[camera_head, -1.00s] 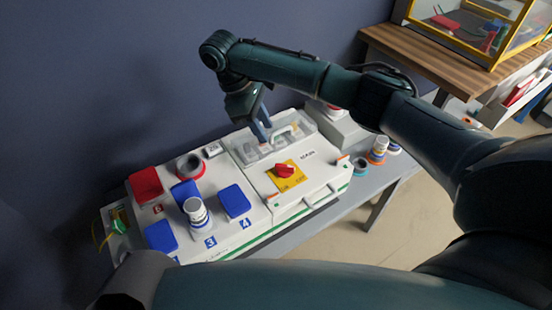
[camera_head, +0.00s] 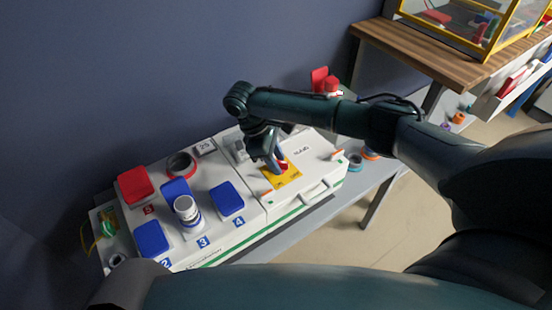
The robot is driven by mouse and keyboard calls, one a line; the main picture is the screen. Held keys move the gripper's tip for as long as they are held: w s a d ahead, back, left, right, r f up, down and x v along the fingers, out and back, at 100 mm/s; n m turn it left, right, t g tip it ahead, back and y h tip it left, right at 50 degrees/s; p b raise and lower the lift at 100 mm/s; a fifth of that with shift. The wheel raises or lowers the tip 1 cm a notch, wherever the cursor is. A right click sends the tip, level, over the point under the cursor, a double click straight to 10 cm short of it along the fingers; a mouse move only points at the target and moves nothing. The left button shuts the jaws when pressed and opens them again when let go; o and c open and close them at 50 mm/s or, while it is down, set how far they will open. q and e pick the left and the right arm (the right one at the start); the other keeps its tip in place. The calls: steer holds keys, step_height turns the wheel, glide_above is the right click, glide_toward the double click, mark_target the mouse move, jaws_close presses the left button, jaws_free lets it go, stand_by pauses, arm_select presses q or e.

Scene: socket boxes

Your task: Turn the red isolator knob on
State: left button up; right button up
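The red isolator knob (camera_head: 284,167) sits on a yellow plate (camera_head: 285,181) on the right part of a white socket box (camera_head: 312,172). Part of the knob is hidden behind my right gripper (camera_head: 277,165). The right gripper's fingers point down and are right at the knob, at its left side in the picture. I cannot tell whether the fingers are around the knob or beside it, or whether they are shut on it. My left gripper is out of view.
Blue socket covers (camera_head: 227,199), a red cover (camera_head: 134,186) and a white plug (camera_head: 187,211) are on the left of the box. The box stands against a dark wall on a grey bench (camera_head: 363,190). A wooden table (camera_head: 425,58) is at the upper right.

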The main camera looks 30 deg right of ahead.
steer(key=shift+c, duration=0.5)
jaws_close()
